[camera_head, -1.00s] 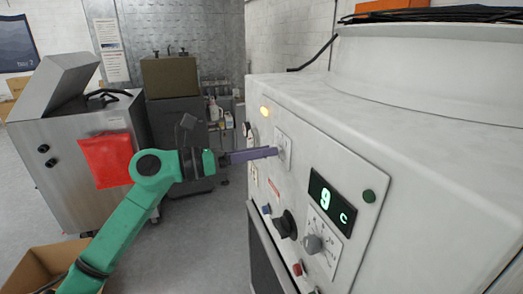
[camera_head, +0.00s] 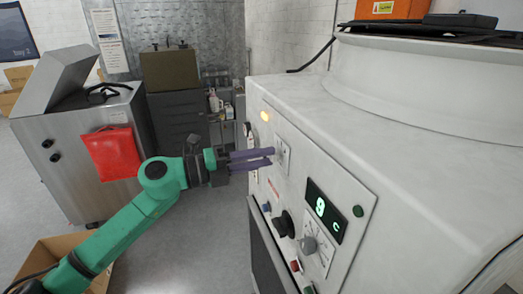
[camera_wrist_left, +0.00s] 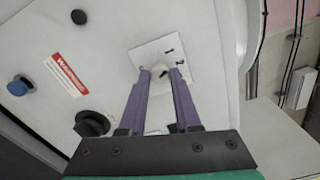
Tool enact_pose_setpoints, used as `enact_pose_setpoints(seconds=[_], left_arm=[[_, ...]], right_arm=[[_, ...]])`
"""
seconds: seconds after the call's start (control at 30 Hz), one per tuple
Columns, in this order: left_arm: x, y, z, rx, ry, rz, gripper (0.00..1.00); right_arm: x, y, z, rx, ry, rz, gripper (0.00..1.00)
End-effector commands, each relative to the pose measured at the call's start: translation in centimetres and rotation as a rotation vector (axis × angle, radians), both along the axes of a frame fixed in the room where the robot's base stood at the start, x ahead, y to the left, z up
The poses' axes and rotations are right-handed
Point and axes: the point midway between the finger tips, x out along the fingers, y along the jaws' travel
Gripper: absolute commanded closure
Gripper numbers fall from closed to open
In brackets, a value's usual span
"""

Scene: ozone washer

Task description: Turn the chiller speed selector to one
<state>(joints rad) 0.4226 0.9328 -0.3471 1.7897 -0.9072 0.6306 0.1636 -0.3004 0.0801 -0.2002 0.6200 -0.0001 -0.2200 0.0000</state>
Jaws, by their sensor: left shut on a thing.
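The selector knob (camera_wrist_left: 159,70) is pale and sits on a square white plate (camera_wrist_left: 178,51) with small dark marks, on the front panel of the white machine. In the head view the plate (camera_head: 284,150) is left of the green display. My left gripper (camera_head: 271,157) reaches it from the left with two purple fingers. In the left wrist view the fingertips (camera_wrist_left: 160,73) are on either side of the knob, shut on it. The fingers partly hide the knob, and I cannot read its setting. My right gripper is in neither view.
A steel cabinet (camera_head: 75,165) with a red pouch stands left. An open cardboard box (camera_head: 51,252) is on the floor. Floor between is clear.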

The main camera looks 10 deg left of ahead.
Motion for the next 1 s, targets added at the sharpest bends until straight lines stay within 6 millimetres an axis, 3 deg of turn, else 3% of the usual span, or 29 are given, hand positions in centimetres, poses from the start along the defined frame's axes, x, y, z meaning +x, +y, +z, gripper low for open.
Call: enact_pose_setpoints(seconds=[0.4, 1.0], left_arm=[[0.1, 0.1, 0.2, -0.137, 0.202, 0.004, 1.00], [0.1, 0.1, 0.0, -0.165, 0.243, 0.003, 1.00]], right_arm=[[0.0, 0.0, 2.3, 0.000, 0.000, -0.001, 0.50], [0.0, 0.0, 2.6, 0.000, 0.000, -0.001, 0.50]])
